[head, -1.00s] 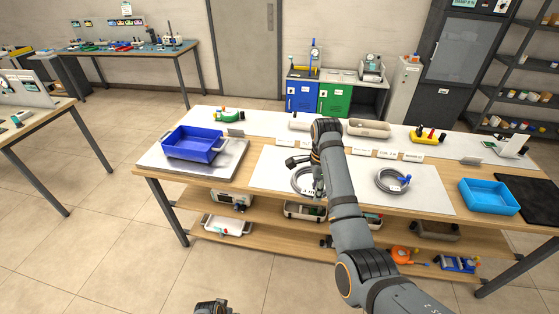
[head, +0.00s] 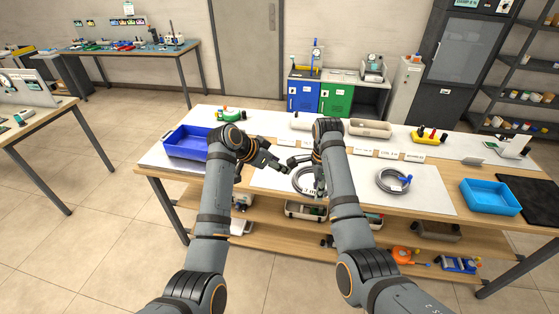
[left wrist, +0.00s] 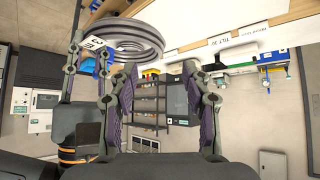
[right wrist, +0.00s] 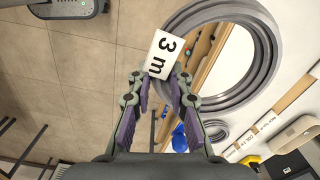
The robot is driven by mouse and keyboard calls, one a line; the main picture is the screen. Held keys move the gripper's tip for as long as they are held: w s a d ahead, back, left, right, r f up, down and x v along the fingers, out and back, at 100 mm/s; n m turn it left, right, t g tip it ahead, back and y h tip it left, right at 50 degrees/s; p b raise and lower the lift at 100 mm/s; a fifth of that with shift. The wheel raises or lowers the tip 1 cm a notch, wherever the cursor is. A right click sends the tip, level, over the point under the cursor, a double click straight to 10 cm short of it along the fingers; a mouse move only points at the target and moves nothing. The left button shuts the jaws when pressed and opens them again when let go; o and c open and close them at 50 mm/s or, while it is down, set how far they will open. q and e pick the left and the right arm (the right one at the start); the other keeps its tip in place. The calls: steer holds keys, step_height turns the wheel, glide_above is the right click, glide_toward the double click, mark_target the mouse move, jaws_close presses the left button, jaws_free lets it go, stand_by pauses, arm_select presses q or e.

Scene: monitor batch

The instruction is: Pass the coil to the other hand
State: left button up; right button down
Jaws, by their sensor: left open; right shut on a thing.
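A grey coil (head: 295,182) with a white "3 m" tag hangs in front of the table's middle in the head view. My right gripper (head: 319,188) is shut on it at the tag; the right wrist view shows the tag (right wrist: 163,54) at the fingertips and the coil's ring (right wrist: 264,50) beyond. My left gripper (head: 282,167) is open and empty, just left of the right gripper and coil. In the left wrist view the coil (left wrist: 140,38) lies above and left of the open left fingers (left wrist: 165,85), apart from them.
A second grey coil (head: 381,183) with a blue tie lies on the white mat (head: 435,199). A blue tray (head: 181,147) stands at the table's left, a lighter blue tray (head: 490,199) at the right. Labels and small bins line the back.

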mark_target(300, 170)
arm_select(q)
steer(key=x, duration=0.7)
steer(key=d+r+x, duration=0.1)
steer(key=x, duration=0.3)
steer(key=shift+w+f, duration=0.1)
steer(key=shift+w, duration=0.15)
jaws_close()
arm_select(e)
steer(key=c, duration=1.2)
jaws_free()
steer(key=shift+o, duration=0.2)
